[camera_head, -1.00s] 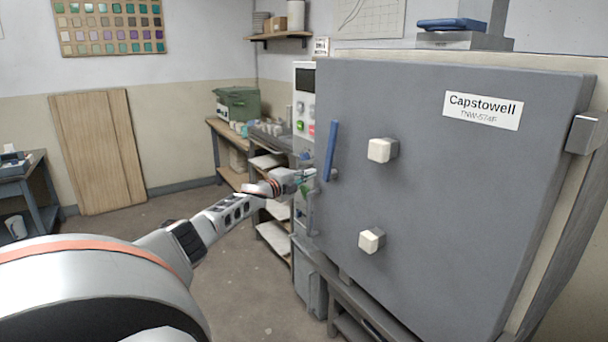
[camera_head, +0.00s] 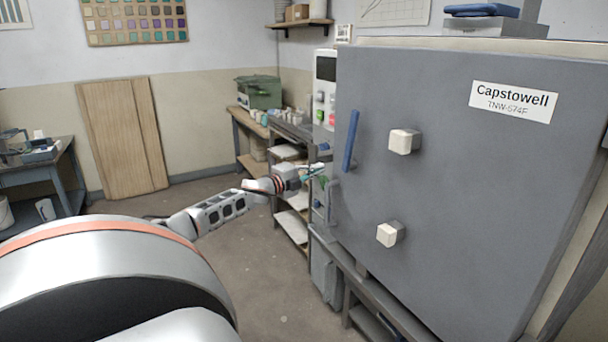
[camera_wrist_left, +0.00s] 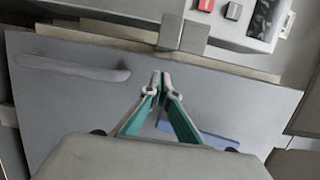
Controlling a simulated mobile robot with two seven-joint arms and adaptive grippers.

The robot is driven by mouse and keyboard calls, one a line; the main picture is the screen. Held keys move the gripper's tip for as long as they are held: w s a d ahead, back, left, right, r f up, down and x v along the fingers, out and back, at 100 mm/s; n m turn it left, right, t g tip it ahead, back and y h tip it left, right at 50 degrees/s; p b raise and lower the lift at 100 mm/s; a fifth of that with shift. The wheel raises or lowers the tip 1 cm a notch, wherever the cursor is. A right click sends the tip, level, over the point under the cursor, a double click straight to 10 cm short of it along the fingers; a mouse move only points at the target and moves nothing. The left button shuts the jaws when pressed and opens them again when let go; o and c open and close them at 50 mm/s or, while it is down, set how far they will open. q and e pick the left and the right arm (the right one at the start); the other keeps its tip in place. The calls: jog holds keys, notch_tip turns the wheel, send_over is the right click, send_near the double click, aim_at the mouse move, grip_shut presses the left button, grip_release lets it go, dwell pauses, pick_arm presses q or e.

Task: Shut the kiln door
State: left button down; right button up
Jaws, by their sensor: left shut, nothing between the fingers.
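The kiln door (camera_head: 460,200) is a large grey panel filling the right of the head view. It carries a "Capstowell" label, two pale plugs and a blue handle (camera_head: 350,141) near its left edge. The door looks close to the kiln front, but I cannot tell whether a gap is left. My left gripper (camera_head: 318,171) is at the door's left edge, beside and below the blue handle. In the wrist view its teal fingers (camera_wrist_left: 160,82) are shut and empty in front of a grey panel. The blue handle (camera_wrist_left: 212,140) shows behind them. My right gripper is out of view.
The kiln's control panel (camera_head: 325,90) stands just left of the door; its buttons also show in the wrist view (camera_wrist_left: 232,12). Shelves and a workbench (camera_head: 250,122) stand behind. A blue item (camera_head: 482,10) lies on top of the kiln. The floor at left is open.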

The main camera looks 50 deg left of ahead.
pick_arm(q)
jog(key=shift+s+d, duration=0.15)
jog(key=shift+s, duration=2.7)
